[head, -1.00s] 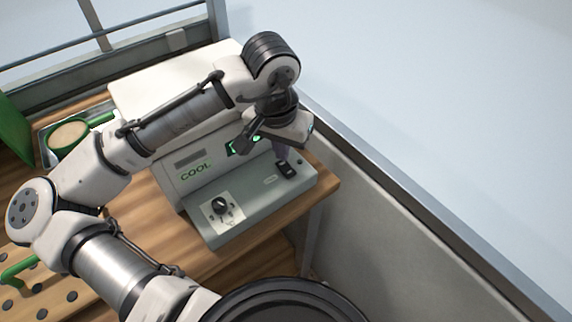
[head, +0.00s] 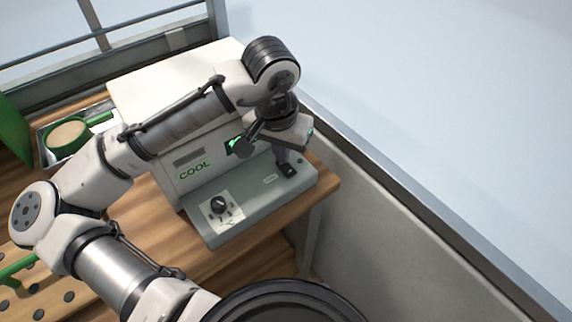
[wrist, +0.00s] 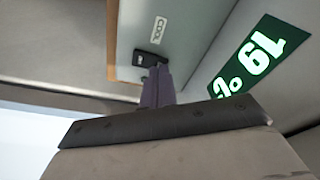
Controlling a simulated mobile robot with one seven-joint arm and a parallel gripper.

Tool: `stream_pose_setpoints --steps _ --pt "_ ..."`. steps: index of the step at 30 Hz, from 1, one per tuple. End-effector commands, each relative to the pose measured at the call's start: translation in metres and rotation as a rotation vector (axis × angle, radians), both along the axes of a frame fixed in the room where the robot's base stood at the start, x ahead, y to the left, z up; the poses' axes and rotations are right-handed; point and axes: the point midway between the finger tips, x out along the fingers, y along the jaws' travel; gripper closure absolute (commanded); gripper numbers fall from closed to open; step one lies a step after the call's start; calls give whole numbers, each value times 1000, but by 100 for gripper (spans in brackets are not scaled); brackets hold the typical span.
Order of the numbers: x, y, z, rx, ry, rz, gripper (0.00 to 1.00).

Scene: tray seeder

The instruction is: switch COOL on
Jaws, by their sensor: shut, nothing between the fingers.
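The COOL machine is a white and grey-green box (head: 181,190) with a sloping front panel on the wooden table. Its black rocker switch (head: 288,171) sits at the right end of that panel, and it also shows in the wrist view (wrist: 147,59) beside a small "COOL" label (wrist: 158,30). My gripper (head: 283,161) is shut and empty, pointing down with its tips at the switch. In the wrist view the fingertips (wrist: 157,72) overlap the switch's edge; I cannot tell whether they press it. Part of the switch is hidden behind the fingers.
A black knob (head: 218,204) stands at the panel's left end. A green-rimmed round sieve (head: 68,136) lies in a tray at the left. A wall runs along the right.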

Motion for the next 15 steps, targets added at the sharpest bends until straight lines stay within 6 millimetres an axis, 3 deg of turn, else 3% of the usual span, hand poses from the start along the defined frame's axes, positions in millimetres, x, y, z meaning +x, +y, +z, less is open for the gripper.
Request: stream_pose_setpoints --steps 15 --pt "0 0 -9 0 1 0 100"
